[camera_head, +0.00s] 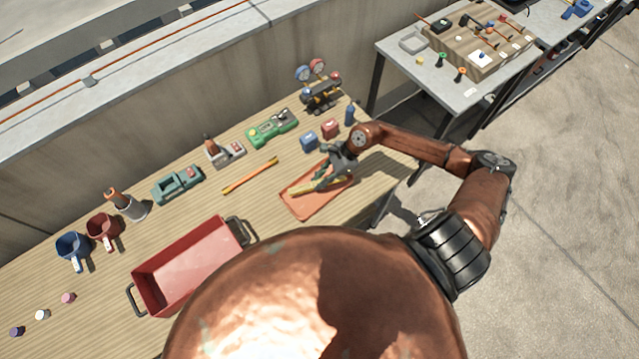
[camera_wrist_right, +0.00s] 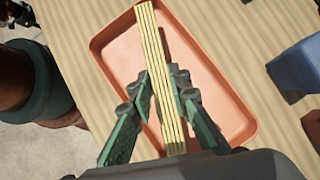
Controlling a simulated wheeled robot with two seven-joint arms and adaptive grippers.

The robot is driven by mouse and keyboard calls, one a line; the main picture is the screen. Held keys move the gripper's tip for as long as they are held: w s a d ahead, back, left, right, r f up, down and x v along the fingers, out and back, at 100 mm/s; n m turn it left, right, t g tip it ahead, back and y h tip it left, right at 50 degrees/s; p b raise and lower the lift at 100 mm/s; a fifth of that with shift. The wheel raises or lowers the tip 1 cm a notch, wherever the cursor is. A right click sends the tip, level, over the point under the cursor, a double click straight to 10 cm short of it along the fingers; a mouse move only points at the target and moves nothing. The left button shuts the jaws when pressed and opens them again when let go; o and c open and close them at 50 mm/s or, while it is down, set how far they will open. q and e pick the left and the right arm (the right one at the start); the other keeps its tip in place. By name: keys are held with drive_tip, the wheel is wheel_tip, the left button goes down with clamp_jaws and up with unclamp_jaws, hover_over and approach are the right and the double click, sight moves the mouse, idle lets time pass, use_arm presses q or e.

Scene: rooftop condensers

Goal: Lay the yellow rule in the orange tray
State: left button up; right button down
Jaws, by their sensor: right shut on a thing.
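The yellow rule (camera_head: 304,188) is a folded bundle of thin yellow strips. My right gripper (camera_head: 326,180) is shut on it, with one finger on each side, as the right wrist view (camera_wrist_right: 160,85) shows. The rule (camera_wrist_right: 156,45) lies lengthwise over the orange tray (camera_head: 309,210), a shallow rectangular tray near the right end of the wooden table. In the right wrist view the tray (camera_wrist_right: 112,52) is otherwise empty, and the rule's far end reaches its far rim. I cannot tell whether the rule touches the tray floor. My left gripper is not in view.
A blue block (camera_head: 308,141) and a red block (camera_head: 330,128) stand just behind the tray. An orange-yellow stick (camera_head: 250,175) lies to its left. A red bin (camera_head: 190,262) stands further left. A green device (camera_head: 272,128) and a gauge set (camera_head: 320,92) stand at the back.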

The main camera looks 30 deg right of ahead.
drive_tip(key=shift+w+d+f, duration=0.1)
drive_tip(key=shift+w+f, duration=0.1)
drive_tip(key=shift+f, duration=1.65)
drive_tip(key=c, duration=1.8)
unclamp_jaws()
drive_tip(key=shift+d, duration=0.1)
drive_tip(key=v, duration=1.2)
drive_tip(key=shift+b, duration=0.35)
